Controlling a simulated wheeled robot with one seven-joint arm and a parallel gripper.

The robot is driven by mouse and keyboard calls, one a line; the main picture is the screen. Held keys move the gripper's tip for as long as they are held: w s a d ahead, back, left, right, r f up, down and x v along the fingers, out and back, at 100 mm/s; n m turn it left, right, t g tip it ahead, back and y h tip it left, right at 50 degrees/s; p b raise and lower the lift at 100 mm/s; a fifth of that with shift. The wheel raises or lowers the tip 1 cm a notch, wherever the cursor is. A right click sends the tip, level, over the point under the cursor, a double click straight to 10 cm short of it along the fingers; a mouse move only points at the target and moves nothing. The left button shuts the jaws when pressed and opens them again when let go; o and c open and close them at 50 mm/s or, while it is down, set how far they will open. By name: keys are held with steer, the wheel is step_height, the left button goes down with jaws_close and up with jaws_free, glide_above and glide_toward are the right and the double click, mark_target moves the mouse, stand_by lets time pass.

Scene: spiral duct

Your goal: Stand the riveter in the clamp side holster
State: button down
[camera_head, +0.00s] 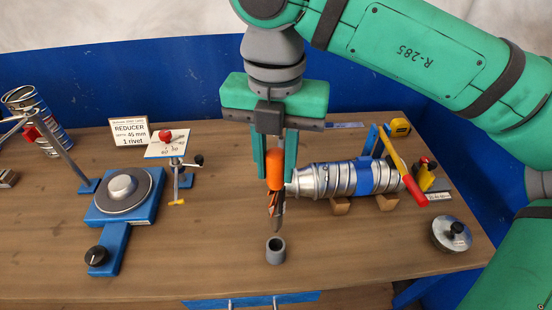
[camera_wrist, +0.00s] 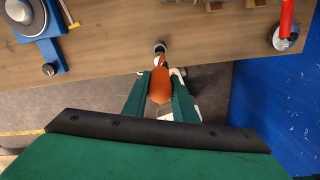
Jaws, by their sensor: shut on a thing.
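The riveter (camera_head: 274,170) has an orange grip and a dark, narrow lower end. My gripper (camera_head: 274,160) is shut on its orange part and holds it roughly upright, with the narrow end down. The orange part also shows between my fingers in the wrist view (camera_wrist: 160,86). A small grey open cup (camera_head: 275,252), which looks like the holster, stands near the table's front edge. The riveter's lower end appears above and apart from the cup; the exact gap is hard to tell. In the wrist view, part of a grey round thing (camera_wrist: 160,47) shows beyond the riveter.
A silver duct (camera_head: 335,180) with a blue band lies on wooden blocks close to the right of the riveter. A red and yellow tool (camera_head: 405,172) leans there. A blue fixture with a round plate (camera_head: 124,190) stands left. A lidded metal piece (camera_head: 451,234) sits right.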

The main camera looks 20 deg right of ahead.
mark_target(276, 187)
steer(key=shift+s, duration=0.1)
steer(key=shift+f, duration=6.45)
steer(key=c, duration=1.4)
jaws_free()
steer(key=shift+o, duration=0.2)
